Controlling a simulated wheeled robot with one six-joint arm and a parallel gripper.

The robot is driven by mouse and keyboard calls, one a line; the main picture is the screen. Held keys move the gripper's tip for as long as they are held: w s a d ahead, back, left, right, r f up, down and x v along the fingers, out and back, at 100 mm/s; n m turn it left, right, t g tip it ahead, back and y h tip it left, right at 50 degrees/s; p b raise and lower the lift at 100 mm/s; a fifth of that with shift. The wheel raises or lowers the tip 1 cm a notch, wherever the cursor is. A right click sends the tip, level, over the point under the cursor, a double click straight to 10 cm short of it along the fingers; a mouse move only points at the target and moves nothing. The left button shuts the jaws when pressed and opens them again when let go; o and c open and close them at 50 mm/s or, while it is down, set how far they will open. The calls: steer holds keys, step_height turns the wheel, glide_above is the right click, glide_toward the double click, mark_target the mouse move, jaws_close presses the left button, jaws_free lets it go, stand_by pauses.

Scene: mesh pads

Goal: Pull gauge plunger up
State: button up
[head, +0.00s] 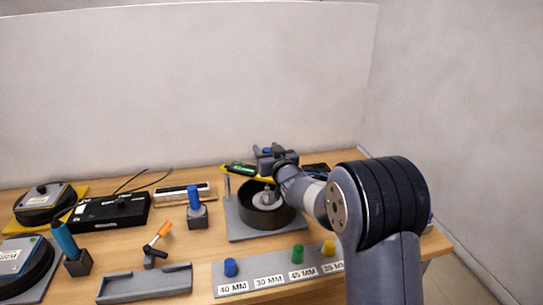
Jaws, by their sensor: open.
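A grey fixture plate (246,231) near the middle of the bench carries a dark round cup (256,218) with a light grey round part (267,200) inside. A thin upright post stands at the plate's left edge, with a green and yellow piece (240,169) near its top. My gripper (266,153) is above and behind the cup, its jaws open. A small blue spot shows at the jaws; I cannot tell whether it is the plunger's top or touches them. My gripper and wrist hide part of the fixture, and the plunger is not clearly visible.
A label strip (238,287) with blue, green and yellow knobs lies in front. A blue-handled tool (194,200) stands left of the fixture. An orange-tipped tool (158,236), a grey tray (145,285) and a black box (109,213) are farther left. A wall stands behind.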

steer(key=b+v, duration=0.2)
steer(key=v, duration=0.8)
steer(key=shift+s, duration=0.25)
steer(key=shift+d, duration=0.1)
steer(key=p+x, duration=0.2)
steer(key=x, duration=0.8)
steer(key=shift+w, duration=0.3)
steer(key=shift+w+a+f+p, duration=0.15)
steer(key=shift+a+f+p, duration=0.05)
steer(key=shift+p, duration=0.1)
steer(key=shift+f, duration=0.6)
steer(key=shift+r, duration=0.1)
